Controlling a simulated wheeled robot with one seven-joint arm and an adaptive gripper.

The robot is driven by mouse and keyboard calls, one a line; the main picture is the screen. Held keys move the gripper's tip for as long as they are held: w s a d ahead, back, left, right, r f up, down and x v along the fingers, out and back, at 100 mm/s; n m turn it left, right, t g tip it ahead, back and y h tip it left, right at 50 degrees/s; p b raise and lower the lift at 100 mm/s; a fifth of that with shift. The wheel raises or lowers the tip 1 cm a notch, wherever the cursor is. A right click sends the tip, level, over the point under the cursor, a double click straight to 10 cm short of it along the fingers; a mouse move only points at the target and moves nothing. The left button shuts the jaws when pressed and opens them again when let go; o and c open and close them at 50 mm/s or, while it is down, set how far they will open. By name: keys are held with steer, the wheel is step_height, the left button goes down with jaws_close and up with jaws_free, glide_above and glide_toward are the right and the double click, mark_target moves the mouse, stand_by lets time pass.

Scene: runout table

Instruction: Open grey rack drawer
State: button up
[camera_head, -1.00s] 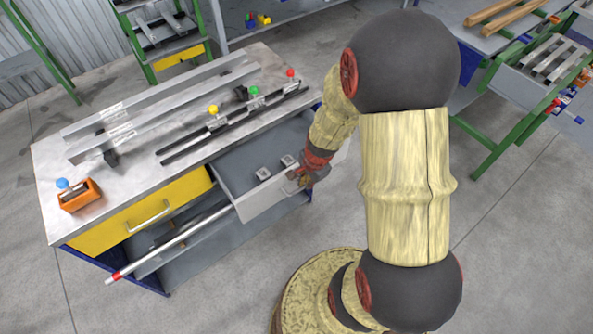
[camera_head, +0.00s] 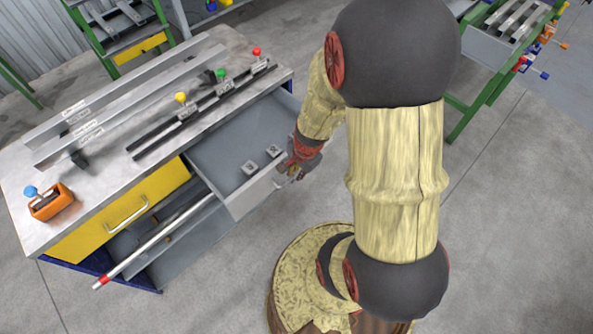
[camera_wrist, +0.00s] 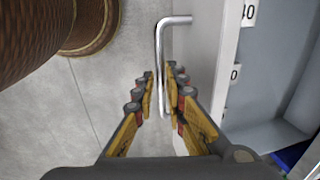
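The grey drawer (camera_head: 222,152) stands pulled well out of the workbench's right part, its inside showing in the head view. Two small grey blocks (camera_head: 250,168) sit in it near the front. My gripper (camera_head: 286,174) is at the drawer's front, toward its right end. The drawer's front panel (camera_wrist: 208,60) is just right of the handle. In the head view my gripper mostly hides the handle.
The workbench top (camera_head: 105,160) holds long rails, coloured knobs and an orange box (camera_head: 50,203). A yellow drawer (camera_head: 100,225) is shut on the left. A red-tipped rod (camera_head: 165,232) sticks out below the grey drawer. Bare floor (camera_head: 215,285) lies in front.

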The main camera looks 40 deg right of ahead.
steer(key=o, duration=0.3)
steer(key=shift+r, duration=0.1)
step_height(320, 180, up, 12)
steer(key=s, duration=0.2)
steer(key=shift+s+f, duration=0.15)
steer(key=shift+f, duration=0.05)
stand_by(0.7)
steer(key=s+a+r+n+t, duration=0.1)
steer(key=a+r+n, duration=0.6)
steer(key=r, duration=0.3)
steer(key=s+a+r+n+t, duration=0.1)
steer(key=a+r+n+t, duration=0.1)
steer(key=a+r+n, duration=0.5)
step_height(320, 180, up, 3)
steer(key=n, duration=0.3)
steer(key=shift+s+a+n, duration=0.25)
steer(key=shift+a+n, duration=0.05)
steer(key=shift+a, duration=0.1)
